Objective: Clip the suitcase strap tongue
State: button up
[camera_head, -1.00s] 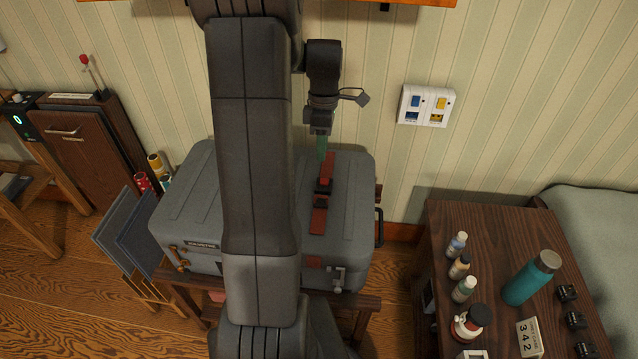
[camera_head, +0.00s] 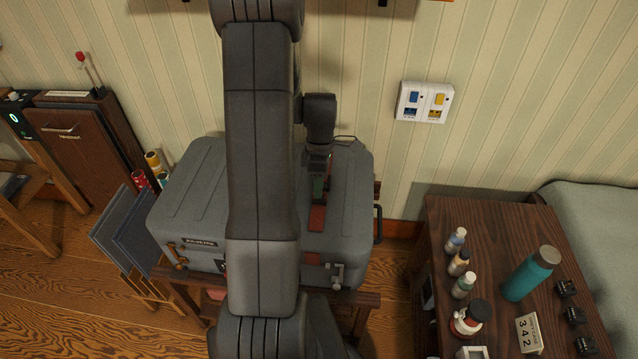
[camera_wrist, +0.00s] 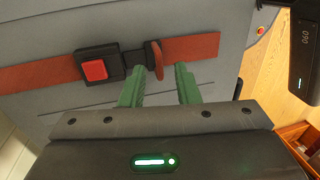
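The grey suitcase (camera_head: 190,185) lies flat, with a red-brown strap (camera_head: 317,218) across its lid. In the wrist view a black buckle (camera_wrist: 112,57) with a red button (camera_wrist: 94,70) sits on the strap. Just right of it is the dark strap tongue with an upright red-brown tab (camera_wrist: 155,58). The tongue's plate reaches towards the buckle; I cannot tell whether it is latched. My gripper (camera_wrist: 159,78) is open, its green fingers spread either side of the tab's lower end, apart from it. In the head view my gripper (camera_head: 318,186) is low over the strap and hides the buckle.
The suitcase rests on a wooden rack (camera_head: 365,305). A dark side table (camera_head: 480,220) with bottles, a teal flask (camera_head: 530,275) and a number block stands at right. A wall switch plate (camera_head: 425,102) is behind. Folded blue panels (camera_head: 135,235) stand at left.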

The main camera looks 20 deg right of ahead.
grip_shut()
jog(key=shift+w+d, duration=0.4)
jog(key=shift+w, duration=0.4)
jog(key=shift+w+d, duration=0.35)
jog(key=shift+w, duration=0.45)
grip_release()
notch_tip(320, 180, up, 14)
jog(key=w+d, duration=0.1)
jog(key=w, duration=0.1)
jog(key=shift+w+f+p, duration=0.2)
jog(key=shift+p, duration=0.25)
jog(key=shift+d, duration=0.1)
